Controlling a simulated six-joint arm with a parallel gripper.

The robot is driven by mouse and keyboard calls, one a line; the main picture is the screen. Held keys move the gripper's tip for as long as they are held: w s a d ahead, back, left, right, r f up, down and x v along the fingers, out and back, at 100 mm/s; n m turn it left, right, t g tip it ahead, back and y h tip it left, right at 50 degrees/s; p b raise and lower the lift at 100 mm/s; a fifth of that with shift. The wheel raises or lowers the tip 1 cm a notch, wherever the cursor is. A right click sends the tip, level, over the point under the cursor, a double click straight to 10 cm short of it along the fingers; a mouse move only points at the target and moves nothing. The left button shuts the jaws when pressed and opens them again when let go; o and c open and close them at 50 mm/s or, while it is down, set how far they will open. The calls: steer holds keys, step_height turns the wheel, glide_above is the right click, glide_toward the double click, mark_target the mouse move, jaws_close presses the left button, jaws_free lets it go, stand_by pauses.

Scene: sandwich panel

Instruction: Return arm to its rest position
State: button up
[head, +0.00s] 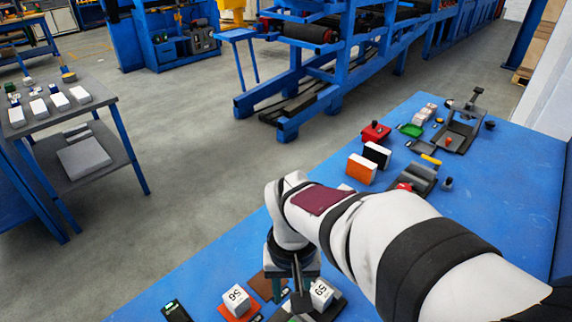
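My gripper (292,287) points down over the near part of the blue table (190,280), at the end of my white arm. Its fingers are partly hidden by the wrist, and a white block marked with dark characters (321,294) is close beside it on the right. I cannot tell whether they touch or how far the fingers are apart. Another marked white block (237,300) sits on an orange-brown pad to the left of the gripper.
A dark device (176,311) lies at front left. The table's left middle is clear. A side cart (84,160) stands apart.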

steer(key=s+d+r+m+y, duration=0.1)
steer(key=s+d+m, duration=0.1)
steer(key=s, duration=0.5)
steer(key=s+d+r+m, duration=0.2)
steer(key=s+d+m, duration=0.1)
steer(key=s, duration=0.5)
steer(key=shift+m+y, duration=0.3)
steer(key=shift+y, duration=0.1)
